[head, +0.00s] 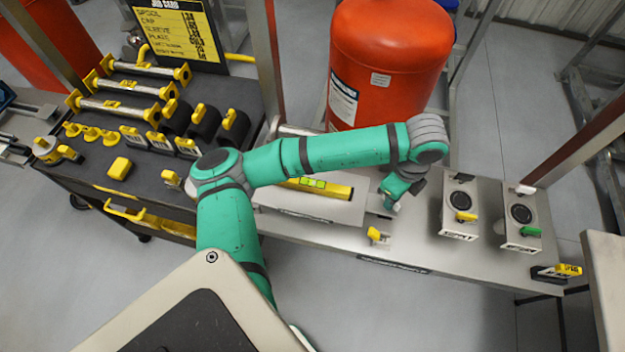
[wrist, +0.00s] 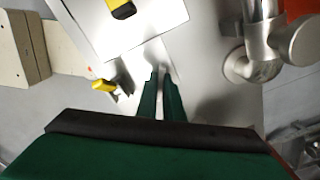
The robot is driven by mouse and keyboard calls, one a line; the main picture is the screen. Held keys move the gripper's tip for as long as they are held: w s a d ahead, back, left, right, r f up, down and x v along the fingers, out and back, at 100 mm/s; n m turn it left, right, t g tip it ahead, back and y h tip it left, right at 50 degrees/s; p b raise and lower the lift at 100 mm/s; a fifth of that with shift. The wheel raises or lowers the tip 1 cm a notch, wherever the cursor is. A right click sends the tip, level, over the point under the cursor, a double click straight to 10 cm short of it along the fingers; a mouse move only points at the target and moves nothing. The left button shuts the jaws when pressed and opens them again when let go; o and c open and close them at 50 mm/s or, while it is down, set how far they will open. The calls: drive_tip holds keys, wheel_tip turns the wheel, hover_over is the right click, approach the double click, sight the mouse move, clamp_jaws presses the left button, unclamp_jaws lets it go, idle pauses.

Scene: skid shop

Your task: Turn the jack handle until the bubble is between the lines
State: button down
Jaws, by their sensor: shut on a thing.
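The yellow spirit level (head: 330,188) lies on a pale plate on the steel bench, with a bright green vial (head: 313,184) near its middle. The bubble's place against the lines is too small to read. One black-and-yellow end of the level (wrist: 122,9) shows at the top of the wrist view. My gripper (head: 389,203) is at the plate's right end, pointing down. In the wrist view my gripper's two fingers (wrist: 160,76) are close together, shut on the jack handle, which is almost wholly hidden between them.
A small yellow-handled part (head: 376,234) stands just in front of my gripper. Two dial boxes (head: 461,207) (head: 520,215) with yellow and green levers stand to the right. A large red tank (head: 385,60) is behind. A cart (head: 100,185) of yellow-capped parts stands left.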

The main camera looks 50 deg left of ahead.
drive_tip(key=shift+n, duration=0.9)
drive_tip(key=shift+n, duration=0.3)
drive_tip(key=c, duration=1.9)
unclamp_jaws()
drive_tip(key=shift+r, duration=0.15)
drive_tip(key=shift+r, duration=3.4)
